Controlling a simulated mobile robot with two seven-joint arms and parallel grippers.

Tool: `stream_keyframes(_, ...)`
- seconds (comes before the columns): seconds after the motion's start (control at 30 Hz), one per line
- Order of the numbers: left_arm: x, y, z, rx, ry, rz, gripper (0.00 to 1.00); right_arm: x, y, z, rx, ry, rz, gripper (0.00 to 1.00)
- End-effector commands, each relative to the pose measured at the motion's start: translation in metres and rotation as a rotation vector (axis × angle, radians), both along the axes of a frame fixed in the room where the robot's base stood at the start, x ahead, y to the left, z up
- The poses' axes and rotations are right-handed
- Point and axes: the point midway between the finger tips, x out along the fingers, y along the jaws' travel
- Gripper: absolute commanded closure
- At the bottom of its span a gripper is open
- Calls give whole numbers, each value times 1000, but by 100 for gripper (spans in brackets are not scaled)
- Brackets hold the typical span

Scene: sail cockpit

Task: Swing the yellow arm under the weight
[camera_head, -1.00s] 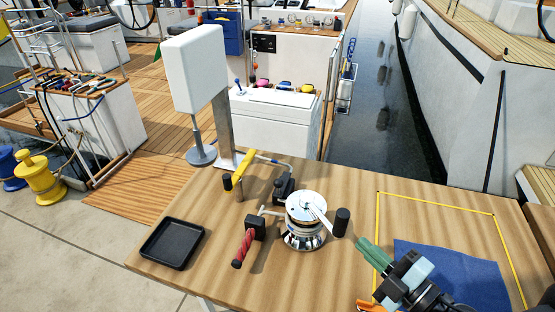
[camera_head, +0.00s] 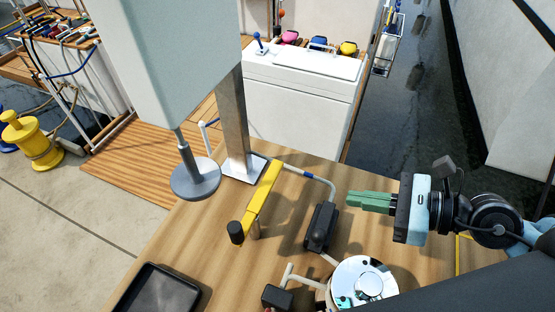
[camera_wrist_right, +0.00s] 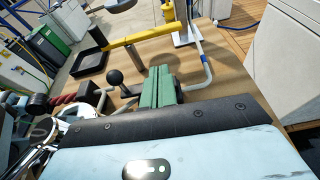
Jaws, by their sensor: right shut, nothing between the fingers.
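The yellow arm (camera_head: 264,190) is a bar on a short post on the wooden table, with a black knob (camera_head: 236,232) at its near end. A large pale block (camera_head: 170,50) stands at a metal post, with a rod and grey round disc (camera_head: 195,180) below it, left of the yellow arm. My right gripper (camera_head: 352,202) has green fingers, shut and empty, pointing left, to the right of the yellow arm and apart from it. In the wrist view the fingers (camera_wrist_right: 158,86) show in front of the yellow arm (camera_wrist_right: 145,36). My left gripper is out of view.
A black device (camera_head: 320,228) with a bent grey tube stands between my fingers and the yellow arm. A chrome winch (camera_head: 362,285) is at the bottom. A black tray (camera_head: 158,292) lies at the lower left. Bare table lies around the yellow arm's near end.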

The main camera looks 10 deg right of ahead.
Motion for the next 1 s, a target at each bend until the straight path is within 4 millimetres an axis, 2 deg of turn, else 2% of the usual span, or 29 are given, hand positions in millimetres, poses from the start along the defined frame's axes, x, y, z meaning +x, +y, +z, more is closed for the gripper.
stream_keyframes(0.57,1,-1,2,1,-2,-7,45,3,4,-2,-20,-15,12,100)
stream_keyframes(0.77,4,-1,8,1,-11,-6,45,13,20,-5,-18,-17,13,100)
stream_keyframes(1.0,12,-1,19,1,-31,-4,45,33,49,-16,-16,-17,11,100)
